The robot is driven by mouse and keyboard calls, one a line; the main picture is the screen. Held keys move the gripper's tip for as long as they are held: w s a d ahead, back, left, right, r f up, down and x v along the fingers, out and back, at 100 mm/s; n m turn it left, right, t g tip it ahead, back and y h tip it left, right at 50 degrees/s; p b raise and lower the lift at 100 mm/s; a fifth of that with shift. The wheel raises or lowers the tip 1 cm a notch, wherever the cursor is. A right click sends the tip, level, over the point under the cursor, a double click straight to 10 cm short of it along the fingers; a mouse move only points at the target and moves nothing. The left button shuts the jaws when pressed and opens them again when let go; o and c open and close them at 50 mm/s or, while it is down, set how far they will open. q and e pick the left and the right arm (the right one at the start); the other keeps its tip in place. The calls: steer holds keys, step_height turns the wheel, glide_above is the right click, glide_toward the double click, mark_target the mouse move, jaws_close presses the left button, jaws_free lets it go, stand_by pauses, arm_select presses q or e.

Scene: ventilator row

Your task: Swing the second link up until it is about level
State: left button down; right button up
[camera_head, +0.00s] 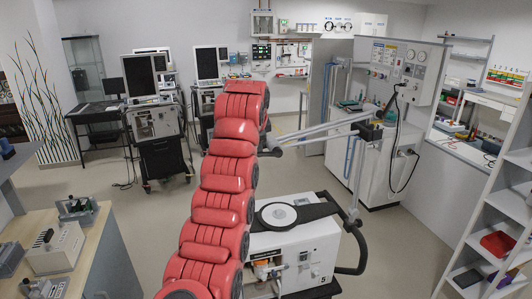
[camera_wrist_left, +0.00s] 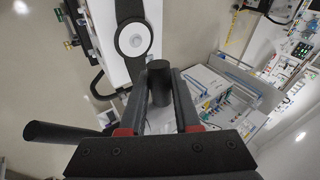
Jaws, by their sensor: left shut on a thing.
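The jointed support arm has a first link (camera_head: 354,190) that rises from the side of the white ventilator unit (camera_head: 300,252) to a dark elbow joint (camera_head: 370,131). The second link (camera_head: 325,131), a pair of pale bars, runs from that elbow leftward to my red left arm. It looks slightly tilted in the head view, its left end a little lower. My left gripper (camera_head: 271,146) is at that left end, partly hidden behind my arm. In the left wrist view its fingers (camera_wrist_left: 160,100) are shut around an upright black knob (camera_wrist_left: 160,75). My right gripper is out of view.
The unit's black top carries a white round plate (camera_head: 278,214); a black handle (camera_head: 355,245) curves out at its right. A grey equipment panel (camera_head: 400,75) stands behind the elbow. White shelves (camera_head: 490,190) stand at right, a bench (camera_head: 75,245) at left. Floor is open at left.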

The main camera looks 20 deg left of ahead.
arm_select(q)
steer(key=shift+m+g+y, duration=0.3)
steer(key=shift+g+y, duration=0.3)
steer(key=shift+y, duration=0.2)
steer(key=r+p, duration=0.6)
steer(key=r, duration=0.1)
steer(key=shift+s+a+r, duration=0.1)
steer(key=shift+a+r, duration=0.05)
steer(key=shift+a, duration=0.05)
steer(key=c, duration=1)
jaws_free()
steer(key=o, duration=0.4)
steer(key=shift+d, duration=0.1)
